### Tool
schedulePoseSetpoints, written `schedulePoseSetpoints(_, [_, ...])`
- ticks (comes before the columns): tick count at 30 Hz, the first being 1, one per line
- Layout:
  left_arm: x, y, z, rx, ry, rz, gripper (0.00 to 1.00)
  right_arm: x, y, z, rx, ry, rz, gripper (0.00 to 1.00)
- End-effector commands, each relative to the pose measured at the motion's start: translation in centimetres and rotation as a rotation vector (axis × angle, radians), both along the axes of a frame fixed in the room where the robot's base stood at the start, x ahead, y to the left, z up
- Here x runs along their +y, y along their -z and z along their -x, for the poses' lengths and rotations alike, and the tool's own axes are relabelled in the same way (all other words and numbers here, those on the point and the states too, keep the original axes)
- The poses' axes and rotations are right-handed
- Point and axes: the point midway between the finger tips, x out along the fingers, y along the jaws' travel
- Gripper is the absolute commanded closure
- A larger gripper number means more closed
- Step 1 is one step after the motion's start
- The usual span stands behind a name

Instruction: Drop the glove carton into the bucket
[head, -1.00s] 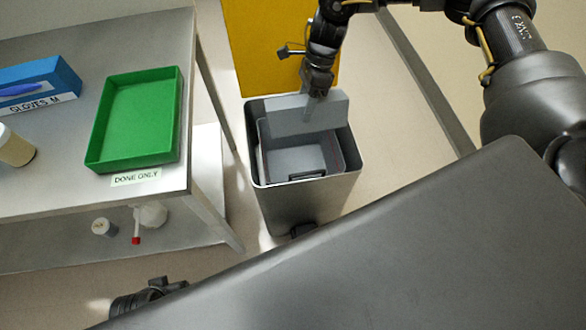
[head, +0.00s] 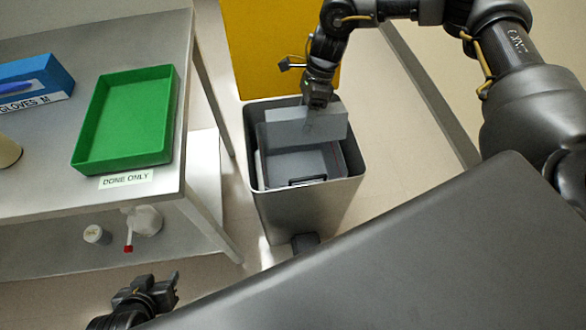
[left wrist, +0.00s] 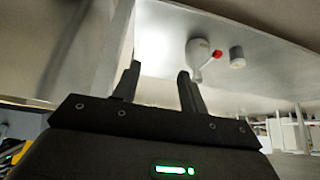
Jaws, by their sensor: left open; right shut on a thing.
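A grey box-like carton (head: 290,133) hangs from my right gripper (head: 316,105), which is shut on its upper edge. The carton is held over the open mouth of the grey bucket (head: 302,217), its lower part overlapping the opening in the head view. I cannot tell how deep it sits. A blue box (head: 50,76) labelled GLOVES M stands on the table at the left, partly cut off. My left gripper (head: 172,284) is open and empty, low in the head view, away from the bucket. Its two fingers also show apart in the left wrist view (left wrist: 157,82).
The steel table (head: 60,190) carries a green tray (head: 86,160) with a DONE ONLY label (head: 126,179). A white bottle with a red tip (head: 146,220) and a small jar (head: 96,234) sit on the lower shelf. A yellow panel (head: 280,45) stands behind the bucket.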

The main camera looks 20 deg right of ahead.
Motion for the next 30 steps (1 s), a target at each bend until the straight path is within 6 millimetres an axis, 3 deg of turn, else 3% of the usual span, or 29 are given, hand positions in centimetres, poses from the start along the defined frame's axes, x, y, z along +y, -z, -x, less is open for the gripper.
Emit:
schedulePoseSetpoints(12, [-3.5, -2.8, -4.1, -0.309, 0.085, 0.088, 0.57, 0.0, 2.0, 0.0, 0.000, 0.001, 0.000, 0.68])
schedulePoseSetpoints(21, [-4.7, -4.2, -5.1, -0.409, 0.112, 0.122, 0.57, 0.0, 2.5, 0.0, 0.000, 0.000, 0.000, 0.68])
schedulePoseSetpoints(30, [-4.8, -4.3, -5.2, -0.417, 0.115, 0.125, 0.57, 0.0, 2.5, 0.0, 0.000, 0.000, 0.000, 0.68])
